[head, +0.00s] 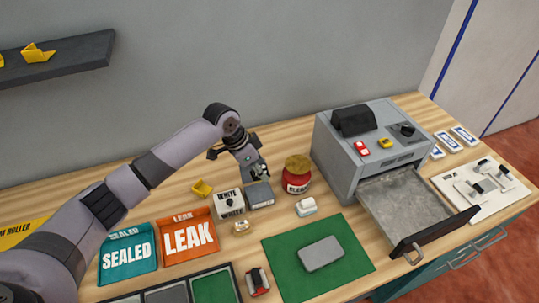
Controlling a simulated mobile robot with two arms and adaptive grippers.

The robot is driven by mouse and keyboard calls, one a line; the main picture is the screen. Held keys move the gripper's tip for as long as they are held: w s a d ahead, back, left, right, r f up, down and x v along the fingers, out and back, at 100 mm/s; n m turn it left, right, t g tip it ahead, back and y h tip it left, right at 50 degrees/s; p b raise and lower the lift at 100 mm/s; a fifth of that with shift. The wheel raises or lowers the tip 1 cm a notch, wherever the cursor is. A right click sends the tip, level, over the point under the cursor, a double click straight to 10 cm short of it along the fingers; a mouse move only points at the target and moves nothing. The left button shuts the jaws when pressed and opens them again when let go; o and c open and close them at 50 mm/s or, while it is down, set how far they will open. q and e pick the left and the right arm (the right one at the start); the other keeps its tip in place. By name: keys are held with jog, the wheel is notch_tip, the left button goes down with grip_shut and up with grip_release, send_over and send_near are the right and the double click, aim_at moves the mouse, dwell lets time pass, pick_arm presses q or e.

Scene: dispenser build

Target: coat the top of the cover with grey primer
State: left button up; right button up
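A grey rounded slab, which looks like the cover (321,254), lies flat on a green mat (285,270) at the front middle. My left gripper (259,173) is over the back of the table, pointing down, right above or at a small grey box (260,196). The box has a label too small to read, and I cannot tell whether it is the grey primer. A white box marked WHITE (229,204) stands just left of it. Whether the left fingers are apart or touch the grey box is unclear. My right gripper is not in view.
A red jar (297,181) and a small white item (306,207) stand right of the gripper. A grey machine (337,160) has its drawer (405,205) pulled out. SEALED (127,270) and LEAK (187,258) trays lie left; a red-black tool (257,282) lies beside the mat.

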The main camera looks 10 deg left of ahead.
pick_arm(q)
jog(key=shift+a+f, duration=0.2)
jog(key=shift+f, duration=0.45)
notch_tip(320, 180, down, 6)
jog(key=b, duration=0.7)
jog(key=shift+r, duration=0.2)
jog(key=shift+f, duration=0.45)
dwell(0.7)
notch_tip(320, 180, up, 7)
jog(key=p, duration=0.7)
jog(key=shift+f, duration=0.1)
dwell(0.5)
